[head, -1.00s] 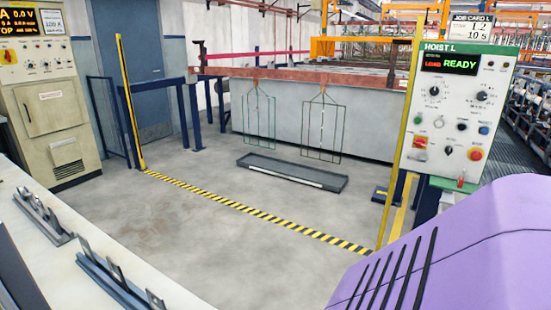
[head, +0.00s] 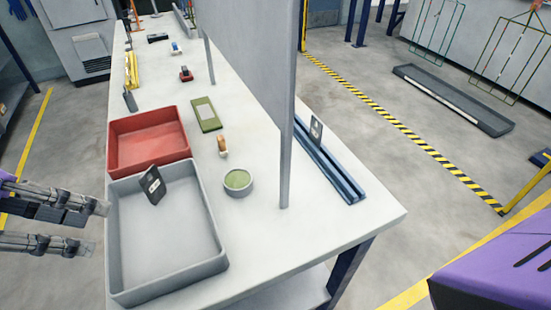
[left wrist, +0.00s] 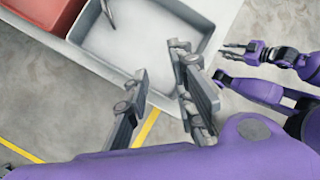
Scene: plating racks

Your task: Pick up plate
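A small dark plate (head: 153,186) with a pale label or hole leans upright inside the grey tray (head: 218,262), near its back wall. In the left wrist view the plate's dark edge (left wrist: 108,12) shows at the top, in the tray. A similar dark plate (head: 316,128) stands in a blue slotted rack (head: 340,178) beyond the grey divider. My left gripper (head: 98,227) is open and empty, left of the tray and apart from the plate. The left wrist view also shows its parted fingers (left wrist: 160,60). A purple arm with a small gripper (left wrist: 228,60) shows there too; its opening is unclear.
A red tray (head: 115,130) adjoins the grey tray. A round green-filled dish (head: 238,182), a small brown-and-white item (head: 222,147) and a green pad (head: 206,114) lie nearby. The tall grey divider (head: 250,60) rises along the white table (head: 265,240). Floor is clear at left.

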